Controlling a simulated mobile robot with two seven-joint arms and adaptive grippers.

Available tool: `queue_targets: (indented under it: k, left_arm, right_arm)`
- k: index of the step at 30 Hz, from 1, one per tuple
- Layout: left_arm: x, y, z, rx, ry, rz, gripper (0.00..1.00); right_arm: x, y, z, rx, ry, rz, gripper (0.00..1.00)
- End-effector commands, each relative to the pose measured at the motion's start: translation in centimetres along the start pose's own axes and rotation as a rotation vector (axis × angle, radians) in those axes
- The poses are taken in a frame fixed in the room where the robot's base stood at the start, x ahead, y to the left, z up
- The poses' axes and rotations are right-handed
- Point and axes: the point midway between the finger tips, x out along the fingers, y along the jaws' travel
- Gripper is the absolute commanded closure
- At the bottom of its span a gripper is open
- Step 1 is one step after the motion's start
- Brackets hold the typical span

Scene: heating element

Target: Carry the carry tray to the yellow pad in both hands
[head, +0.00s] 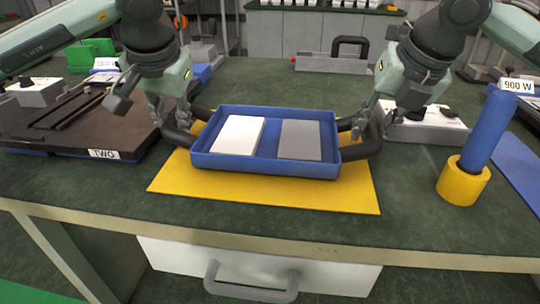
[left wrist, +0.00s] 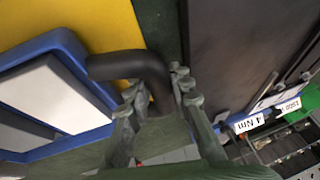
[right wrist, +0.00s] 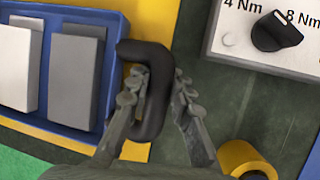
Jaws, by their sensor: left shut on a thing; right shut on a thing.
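The blue carry tray (head: 265,168) is over the yellow pad (head: 270,194) in the head view, with a white block (head: 238,136) and a grey block (head: 299,140) lying in it. I cannot tell whether it rests on the pad or hangs just above. My left gripper (head: 172,118) is shut on the tray's black left handle (left wrist: 130,66). My right gripper (head: 368,122) is shut on the black right handle (right wrist: 157,95). The tray looks level. The pad shows along the tray's front and at both sides; its middle is hidden.
A dark plate labelled TWO (head: 90,130) stands left of the pad. A blue cylinder in a yellow ring (head: 462,187) stands at the right, near a grey box with a black knob (head: 430,124). The green bench behind the tray is mostly clear. A drawer handle (head: 250,288) juts out below.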

Motion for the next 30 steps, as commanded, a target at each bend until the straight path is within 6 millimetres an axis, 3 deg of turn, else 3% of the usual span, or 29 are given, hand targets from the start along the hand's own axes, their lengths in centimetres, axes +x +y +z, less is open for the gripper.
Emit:
queue_targets:
  k: [3, 4, 9, 20, 26, 30]
  left_arm:
    - [1.1, 0.1, 0.4, -0.002, 0.001, -0.002, 1.0]
    - [1.1, 0.1, 0.4, -0.002, 0.0, -0.002, 0.78]
    - [0.8, 0.1, 0.3, -0.001, 0.0, -0.001, 0.58]
    - [0.5, 0.1, 0.2, -0.001, 0.0, -0.001, 0.58]
    - [-1.2, -0.3, -0.5, -0.001, 0.0, -0.001, 0.58]
    - [-3.4, -0.8, -1.4, 0.0, 0.0, 0.0, 0.58]
  right_arm:
    - [1.1, -0.3, -0.4, 0.002, -0.003, -0.001, 1.0]
    - [1.1, -0.3, -0.4, 0.002, -0.001, -0.002, 0.78]
    - [0.8, -0.2, -0.3, 0.001, 0.0, -0.002, 0.58]
    - [0.5, -0.1, -0.2, 0.0, 0.0, 0.0, 0.58]
    - [-1.2, 0.3, 0.5, 0.0, 0.0, 0.0, 0.58]
    - [-3.4, 0.7, 1.4, 0.0, 0.0, 0.0, 0.58]
